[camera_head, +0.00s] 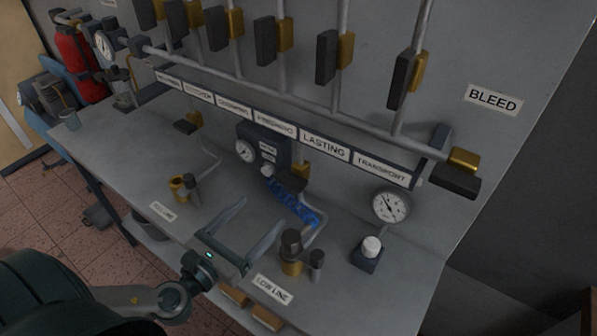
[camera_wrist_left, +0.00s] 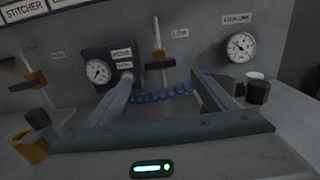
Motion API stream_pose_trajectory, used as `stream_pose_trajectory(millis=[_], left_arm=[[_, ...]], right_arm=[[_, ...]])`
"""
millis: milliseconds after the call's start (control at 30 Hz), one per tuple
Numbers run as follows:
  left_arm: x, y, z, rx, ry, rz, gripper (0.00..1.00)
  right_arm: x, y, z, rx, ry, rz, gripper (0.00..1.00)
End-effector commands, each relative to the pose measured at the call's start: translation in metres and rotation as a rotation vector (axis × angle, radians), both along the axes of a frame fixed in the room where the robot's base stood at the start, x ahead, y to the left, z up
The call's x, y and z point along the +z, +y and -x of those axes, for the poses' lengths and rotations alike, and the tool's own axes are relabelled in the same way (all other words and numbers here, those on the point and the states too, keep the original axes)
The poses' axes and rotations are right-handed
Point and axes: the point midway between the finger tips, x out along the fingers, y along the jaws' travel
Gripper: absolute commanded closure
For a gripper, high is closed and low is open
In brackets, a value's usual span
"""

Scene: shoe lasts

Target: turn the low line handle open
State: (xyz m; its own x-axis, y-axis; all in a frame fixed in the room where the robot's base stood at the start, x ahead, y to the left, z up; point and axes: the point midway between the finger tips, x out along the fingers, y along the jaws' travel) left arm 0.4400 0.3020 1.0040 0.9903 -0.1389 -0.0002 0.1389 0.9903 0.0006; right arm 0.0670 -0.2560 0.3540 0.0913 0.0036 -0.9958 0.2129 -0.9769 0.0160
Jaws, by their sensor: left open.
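The low line valve (camera_head: 290,266) is brass with a dark upper part (camera_head: 291,240) and a dark upright piece (camera_head: 316,262) beside it. It stands on the bench behind the LOW LINE label (camera_head: 272,290). My left gripper (camera_head: 261,212) is open and empty above the bench, left of this valve, its right finger nearest to it. In the wrist view its two fingers (camera_wrist_left: 163,82) are spread wide with nothing between them. I cannot clearly make out the low line valve in the wrist view. The low line gauge (camera_wrist_left: 240,46) shows at the right there. My right gripper is not in view.
A second brass valve (camera_head: 177,188) stands left of the gripper. A blue coiled hose (camera_head: 292,203) runs beyond the fingers. A white-topped knob (camera_head: 372,246) and a dial gauge (camera_head: 390,206) lie to the right. Pipes with several handles line the back panel.

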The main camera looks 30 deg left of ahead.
Motion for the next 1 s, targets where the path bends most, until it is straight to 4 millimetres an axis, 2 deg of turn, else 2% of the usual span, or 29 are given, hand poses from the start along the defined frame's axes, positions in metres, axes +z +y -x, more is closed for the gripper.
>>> stream_pose_trajectory(millis=[367,1000], left_arm=[[0.003,-0.004,-0.030,0.001,-0.003,0.001,0.23],[0.004,-0.017,-0.123,0.001,-0.002,0.001,0.23]], right_arm=[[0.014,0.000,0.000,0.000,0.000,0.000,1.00],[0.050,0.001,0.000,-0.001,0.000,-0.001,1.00]])
